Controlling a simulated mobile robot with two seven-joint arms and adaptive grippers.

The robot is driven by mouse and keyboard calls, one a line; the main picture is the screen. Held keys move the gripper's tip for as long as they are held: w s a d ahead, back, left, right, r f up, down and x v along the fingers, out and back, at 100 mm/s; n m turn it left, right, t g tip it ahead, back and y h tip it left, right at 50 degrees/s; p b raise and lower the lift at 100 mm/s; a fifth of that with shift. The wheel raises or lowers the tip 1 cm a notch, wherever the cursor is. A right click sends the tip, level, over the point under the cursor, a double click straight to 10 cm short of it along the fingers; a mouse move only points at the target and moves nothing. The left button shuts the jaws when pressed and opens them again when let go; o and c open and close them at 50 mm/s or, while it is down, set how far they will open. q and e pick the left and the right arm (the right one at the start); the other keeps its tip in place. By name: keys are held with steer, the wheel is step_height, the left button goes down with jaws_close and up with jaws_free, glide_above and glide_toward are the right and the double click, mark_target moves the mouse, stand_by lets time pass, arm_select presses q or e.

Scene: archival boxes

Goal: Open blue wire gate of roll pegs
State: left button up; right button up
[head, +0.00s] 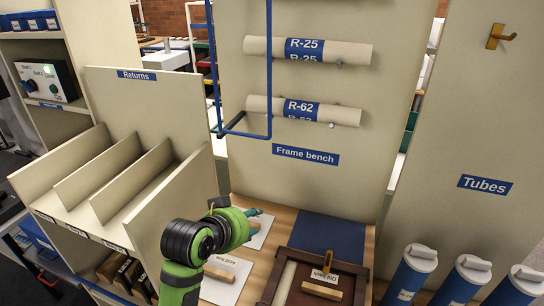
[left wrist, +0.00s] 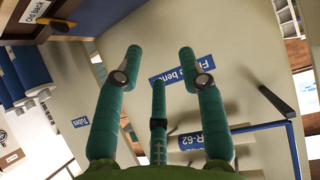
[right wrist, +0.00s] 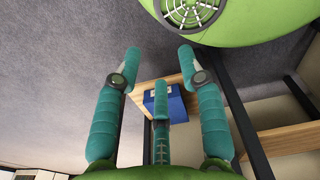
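The blue wire gate (head: 268,70) is a thin rectangular frame at the top middle of the head view. One upright crosses in front of the left part of the rolls R-25 (head: 345,52) and R-62 (head: 340,115). A dark handle (head: 232,122) sits at its lower left corner. In the left wrist view, the gate's blue bar (left wrist: 291,145) and dark handle (left wrist: 275,103) are at the right, apart from the fingers. My left gripper (head: 257,218) is open and empty, low over the bench. My right gripper (right wrist: 160,65) is open and empty, outside the head view.
The bench (head: 258,262) carries a dark wooden frame (head: 284,284), a blue mat (head: 330,236) and papers. The Returns rack (head: 112,185) stands at left. Blue tubes (head: 410,275) stand at right, below a brass hook (head: 499,37). A blue box (right wrist: 166,104) lies below my right gripper.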

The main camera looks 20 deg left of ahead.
arm_select(q)
steer(key=w+r+t+h, duration=0.1)
steer(key=w+r+t, duration=0.3)
steer(key=r, duration=1)
steer(key=t+h, duration=0.1)
steer(key=t, duration=0.2)
glide_toward(270, 72)
steer(key=w, duration=0.4)
steer(key=shift+m, duration=0.4)
steer(key=w+p, duration=0.1)
steer(key=w, duration=0.1)
steer(key=w+d, duration=0.1)
steer(key=w, duration=0.1)
steer(key=w+d+p, duration=0.1)
steer(key=w, duration=0.1)
steer(key=shift+p, duration=0.3)
arm_select(e)
steer(key=r, duration=0.1)
steer(key=w+r, duration=0.1)
steer(key=shift+r, duration=0.3)
arm_select(q)
jaws_close()
